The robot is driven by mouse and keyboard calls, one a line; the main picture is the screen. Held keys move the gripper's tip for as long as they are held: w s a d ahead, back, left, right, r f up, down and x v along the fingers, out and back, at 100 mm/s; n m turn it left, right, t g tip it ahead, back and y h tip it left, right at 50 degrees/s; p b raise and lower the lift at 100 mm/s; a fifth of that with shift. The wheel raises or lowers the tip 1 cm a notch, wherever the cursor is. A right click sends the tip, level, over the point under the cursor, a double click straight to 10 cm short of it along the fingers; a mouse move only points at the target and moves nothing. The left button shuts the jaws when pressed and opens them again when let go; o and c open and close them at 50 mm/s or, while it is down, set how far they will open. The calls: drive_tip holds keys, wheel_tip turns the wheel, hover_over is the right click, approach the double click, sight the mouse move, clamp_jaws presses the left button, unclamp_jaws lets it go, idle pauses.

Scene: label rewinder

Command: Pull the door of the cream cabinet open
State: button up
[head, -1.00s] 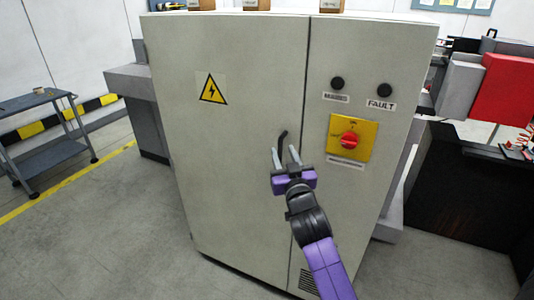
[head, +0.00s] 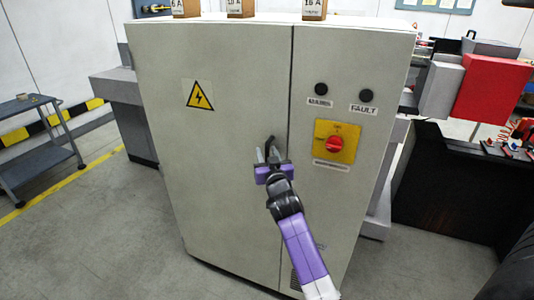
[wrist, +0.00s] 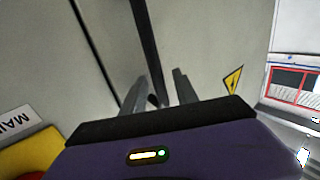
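The cream cabinet (head: 345,190) stands in front of me. Its wide left door (head: 210,160) looks flush with the right panel along a dark vertical seam. A dark handle (head: 270,141) sits near the door's right edge; in the wrist view it is a long dark bar (wrist: 146,40). My gripper (head: 267,156) is at the handle, with its two grey fingers apart. In the wrist view my gripper (wrist: 159,88) has one finger on each side of the bar's lower end, with gaps showing. Whether the bar lies fully between the fingers in depth is hard to tell.
The right panel carries a yellow plate with a red switch (head: 334,143). Small boxes (head: 240,8) stand on top. A grey cart (head: 35,150) is at far left, and a dark bench (head: 450,185) is at right. The floor (head: 110,235) left of the cabinet is clear.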

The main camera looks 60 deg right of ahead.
clamp_jaws()
idle(1.4)
